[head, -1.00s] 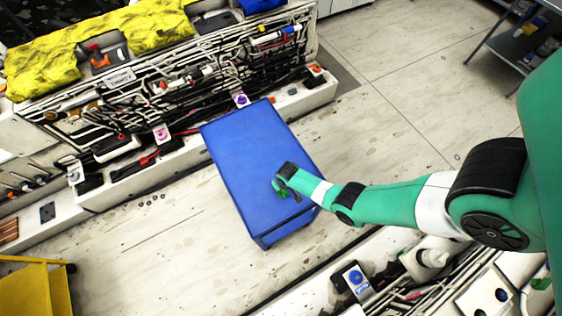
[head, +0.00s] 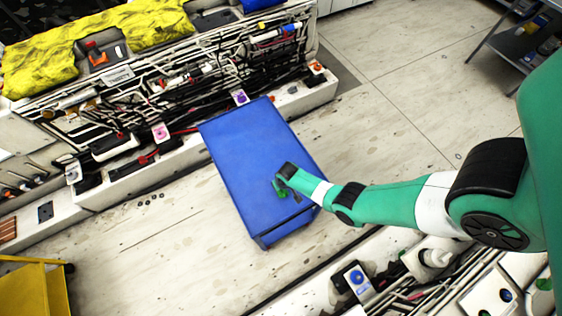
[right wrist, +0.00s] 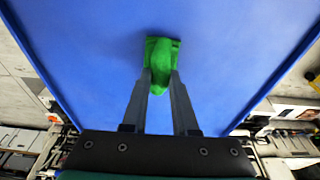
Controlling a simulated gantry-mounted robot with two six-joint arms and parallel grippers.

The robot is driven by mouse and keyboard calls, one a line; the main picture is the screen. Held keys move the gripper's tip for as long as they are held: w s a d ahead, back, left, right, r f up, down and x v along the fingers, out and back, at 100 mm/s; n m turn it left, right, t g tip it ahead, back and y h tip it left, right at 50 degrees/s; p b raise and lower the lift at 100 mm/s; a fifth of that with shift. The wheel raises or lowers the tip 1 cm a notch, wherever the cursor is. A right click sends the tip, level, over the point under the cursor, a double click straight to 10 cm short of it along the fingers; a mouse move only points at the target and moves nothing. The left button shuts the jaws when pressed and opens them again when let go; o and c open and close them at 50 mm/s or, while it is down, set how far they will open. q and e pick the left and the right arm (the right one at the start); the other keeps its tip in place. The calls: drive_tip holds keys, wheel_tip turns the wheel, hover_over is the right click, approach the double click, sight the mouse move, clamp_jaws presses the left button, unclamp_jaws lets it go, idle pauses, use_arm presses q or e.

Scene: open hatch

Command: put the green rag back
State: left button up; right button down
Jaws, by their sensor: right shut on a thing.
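The green rag (right wrist: 160,55) is pinched between the fingertips of my right gripper (right wrist: 160,82) in the right wrist view. The gripper is shut on it, and the rag bulges out past the tips, over the blue cart top (right wrist: 90,50). I cannot tell whether the rag touches the cart. In the head view a bit of the green rag (head: 279,188) shows at my right gripper (head: 284,192), above the front right part of the blue cart (head: 235,150). My left gripper is out of view.
A long bench with pipes and cables (head: 180,80) runs behind the cart, with a yellow cloth (head: 150,25) on top. A yellow cart (head: 35,288) stands at the lower left. Another cluttered bench (head: 400,275) is at the lower right. Floor (head: 170,235) is clear left of the blue cart.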

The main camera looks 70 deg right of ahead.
drive_tip(key=shift+f, duration=0.25)
drive_tip(key=c, duration=0.6)
unclamp_jaws()
drive_tip(key=shift+r, duration=0.1)
drive_tip(key=p+v, duration=1.1)
drive_tip(key=shift+r+p, duration=0.3)
drive_tip(key=shift+p, duration=0.1)
